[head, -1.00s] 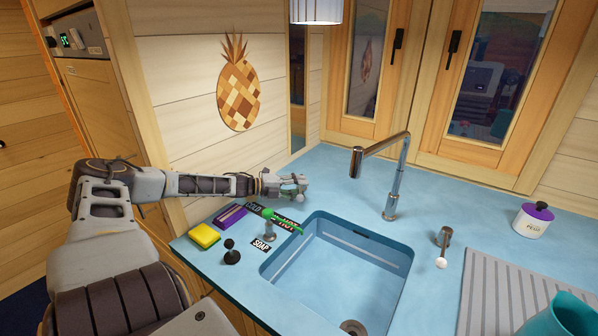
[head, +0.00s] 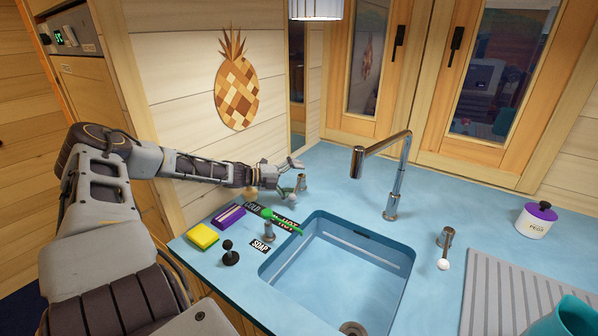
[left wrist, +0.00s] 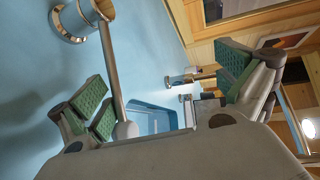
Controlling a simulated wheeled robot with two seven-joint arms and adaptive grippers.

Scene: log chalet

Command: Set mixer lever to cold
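The mixer lever (head: 301,183) is a short metal post with a thin rod ending in a pale ball, on the blue counter left of the tap. Printed COLD (head: 254,206) and HOT (head: 287,224) labels lie in front of it, partly covered by a green spout. My left gripper (head: 292,177) is at the lever, its fingers spread. In the left wrist view the rod and ball (left wrist: 126,130) show between the open fingers (left wrist: 165,90), closer to the left finger. I cannot tell whether they touch. My right gripper is not in view.
A green-topped pump (head: 268,232) by a SOAP label, a black knob (head: 230,254), a yellow sponge (head: 203,236) and a purple box (head: 228,216) stand close in front. The tap (head: 392,190), sink (head: 330,270) and another ball-ended lever (head: 445,240) are to the right.

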